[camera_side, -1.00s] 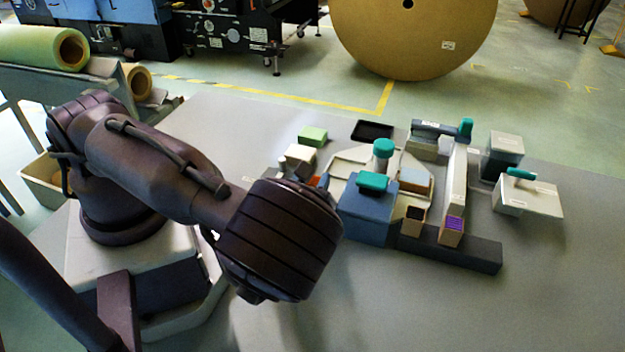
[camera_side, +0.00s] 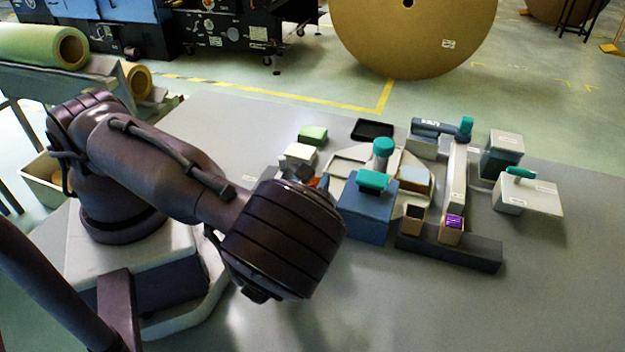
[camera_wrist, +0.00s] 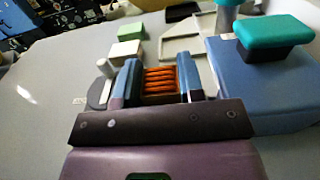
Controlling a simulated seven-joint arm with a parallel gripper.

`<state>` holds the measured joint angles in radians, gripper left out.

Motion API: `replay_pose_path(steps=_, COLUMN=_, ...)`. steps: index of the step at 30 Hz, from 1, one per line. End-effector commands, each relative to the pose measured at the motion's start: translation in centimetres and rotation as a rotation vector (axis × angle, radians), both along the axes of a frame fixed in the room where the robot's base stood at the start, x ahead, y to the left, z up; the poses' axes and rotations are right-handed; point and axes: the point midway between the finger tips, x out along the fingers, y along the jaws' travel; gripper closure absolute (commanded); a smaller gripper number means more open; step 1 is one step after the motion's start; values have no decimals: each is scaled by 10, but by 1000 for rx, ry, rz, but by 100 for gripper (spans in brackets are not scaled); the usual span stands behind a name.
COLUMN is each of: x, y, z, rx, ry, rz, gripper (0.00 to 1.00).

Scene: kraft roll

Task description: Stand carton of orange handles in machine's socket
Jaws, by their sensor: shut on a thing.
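My gripper (camera_wrist: 162,85) is shut on a carton of orange handles (camera_wrist: 160,80), held between its two blue fingers in the wrist view. In the side view my wrist hides most of the gripper; a bit of orange (camera_side: 316,183) shows just beyond it. The machine shows as a blue block with a teal knob (camera_side: 373,181) right of my gripper, which also stands at the right in the wrist view (camera_wrist: 250,80). A tan open-topped carton (camera_side: 414,217) and a carton of purple handles (camera_side: 453,224) stand by a long dark base (camera_side: 480,252). I cannot tell which opening is the socket.
A green block (camera_side: 312,134), a white block (camera_side: 299,153) and a black tray (camera_side: 372,130) lie behind my gripper. A teal-topped post (camera_side: 383,153), a pale upright bar (camera_side: 455,180) and grey boxes (camera_side: 503,150) stand farther right. The front of the table is clear.

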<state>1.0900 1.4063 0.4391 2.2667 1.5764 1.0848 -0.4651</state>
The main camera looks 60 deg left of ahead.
Motion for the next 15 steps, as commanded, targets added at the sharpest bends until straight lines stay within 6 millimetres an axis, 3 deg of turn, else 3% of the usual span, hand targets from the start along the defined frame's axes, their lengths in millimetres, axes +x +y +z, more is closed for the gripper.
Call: replay_pose_path(steps=15, x=0, y=0, z=-6, rx=0, ry=0, rz=0, gripper=88)
